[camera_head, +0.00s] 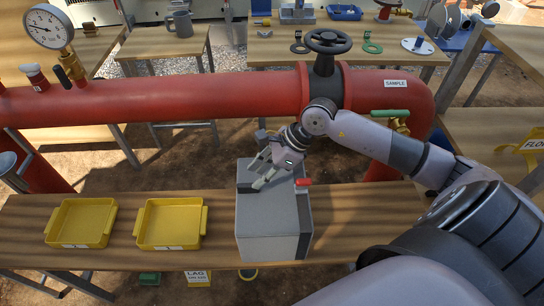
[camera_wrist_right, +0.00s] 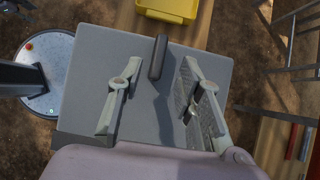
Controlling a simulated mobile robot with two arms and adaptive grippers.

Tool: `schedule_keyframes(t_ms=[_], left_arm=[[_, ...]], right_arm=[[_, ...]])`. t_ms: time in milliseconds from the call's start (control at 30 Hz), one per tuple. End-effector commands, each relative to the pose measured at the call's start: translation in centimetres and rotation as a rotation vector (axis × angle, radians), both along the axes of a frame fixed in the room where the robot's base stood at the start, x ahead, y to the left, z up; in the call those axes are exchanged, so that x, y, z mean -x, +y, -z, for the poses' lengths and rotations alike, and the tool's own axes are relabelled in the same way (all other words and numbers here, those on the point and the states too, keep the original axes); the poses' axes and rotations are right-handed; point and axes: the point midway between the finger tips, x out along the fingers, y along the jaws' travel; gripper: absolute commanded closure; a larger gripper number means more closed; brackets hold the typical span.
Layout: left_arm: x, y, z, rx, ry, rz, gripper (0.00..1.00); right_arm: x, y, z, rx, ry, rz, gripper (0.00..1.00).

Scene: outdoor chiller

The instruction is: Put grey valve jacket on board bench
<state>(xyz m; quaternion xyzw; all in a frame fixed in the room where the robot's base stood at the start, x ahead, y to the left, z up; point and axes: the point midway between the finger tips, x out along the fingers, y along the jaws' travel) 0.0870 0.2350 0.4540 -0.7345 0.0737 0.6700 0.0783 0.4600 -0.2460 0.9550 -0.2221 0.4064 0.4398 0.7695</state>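A grey box-shaped jacket (camera_head: 268,226) stands upright on the wooden bench (camera_head: 338,206) in front of the red pipe. Its flat top (camera_wrist_right: 185,75) fills much of the right wrist view, with a dark bar handle (camera_wrist_right: 157,57) standing up from it. My right gripper (camera_head: 259,176) is over the box top. In the right wrist view, its open fingers (camera_wrist_right: 153,92) are on either side of the handle's line, apart from the handle. Nothing is held. Whether the fingertips touch the top cannot be told. My left gripper is out of view.
Two yellow trays (camera_head: 109,232) (camera_head: 204,230) sit left of the box on the bench. The red pipe (camera_head: 200,96), with a black handwheel (camera_head: 327,40) and pressure gauge (camera_head: 48,27), runs behind. A red-tipped part (camera_head: 303,182) is at the box's right edge. Bench space right of the box looks clear.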

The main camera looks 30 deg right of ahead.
Motion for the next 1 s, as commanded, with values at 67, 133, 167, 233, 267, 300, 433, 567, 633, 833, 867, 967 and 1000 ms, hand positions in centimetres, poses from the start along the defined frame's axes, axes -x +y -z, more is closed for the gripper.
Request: schedule_keyframes(t_ms=[67, 133, 167, 233, 267, 300, 433, 567, 633, 833, 867, 967, 1000], left_arm=[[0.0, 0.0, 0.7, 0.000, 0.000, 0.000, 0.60], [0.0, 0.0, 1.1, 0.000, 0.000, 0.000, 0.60], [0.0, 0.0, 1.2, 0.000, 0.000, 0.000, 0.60], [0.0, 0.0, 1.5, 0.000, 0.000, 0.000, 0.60], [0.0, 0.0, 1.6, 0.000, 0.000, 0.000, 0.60], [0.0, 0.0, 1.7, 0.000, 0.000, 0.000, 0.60], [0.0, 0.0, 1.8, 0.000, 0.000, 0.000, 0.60], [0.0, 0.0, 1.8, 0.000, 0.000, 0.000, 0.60], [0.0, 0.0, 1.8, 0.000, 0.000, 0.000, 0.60], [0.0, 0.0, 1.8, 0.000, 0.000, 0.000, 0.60], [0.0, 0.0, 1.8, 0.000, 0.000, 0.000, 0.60], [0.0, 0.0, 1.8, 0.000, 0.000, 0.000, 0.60], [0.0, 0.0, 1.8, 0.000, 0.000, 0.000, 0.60]], right_arm=[[0.6, -1.0, -1.2, 0.007, -0.003, -0.003, 0.67], [1.0, -1.8, -2.3, 0.006, -0.001, -0.001, 0.67], [1.2, -2.0, -2.8, 0.006, 0.000, -0.001, 0.67], [1.5, -2.6, -3.9, 0.006, 0.000, -0.001, 0.67], [1.6, -2.8, -4.2, 0.004, 0.001, 0.000, 0.67], [1.8, -3.1, -4.7, 0.004, 0.001, 0.001, 0.67], [2.1, -3.5, -5.7, 0.001, 0.002, -0.001, 0.67], [2.2, -3.6, -6.1, 0.000, 0.001, -0.002, 0.67], [2.2, -3.6, -6.1, -0.001, 0.001, -0.002, 0.67], [2.1, -3.6, -6.1, -0.001, 0.001, -0.002, 0.67], [2.1, -3.6, -6.1, -0.001, 0.001, -0.002, 0.67], [2.1, -3.6, -6.1, -0.001, 0.001, -0.002, 0.67], [2.1, -3.6, -6.1, -0.001, 0.001, -0.002, 0.67]])
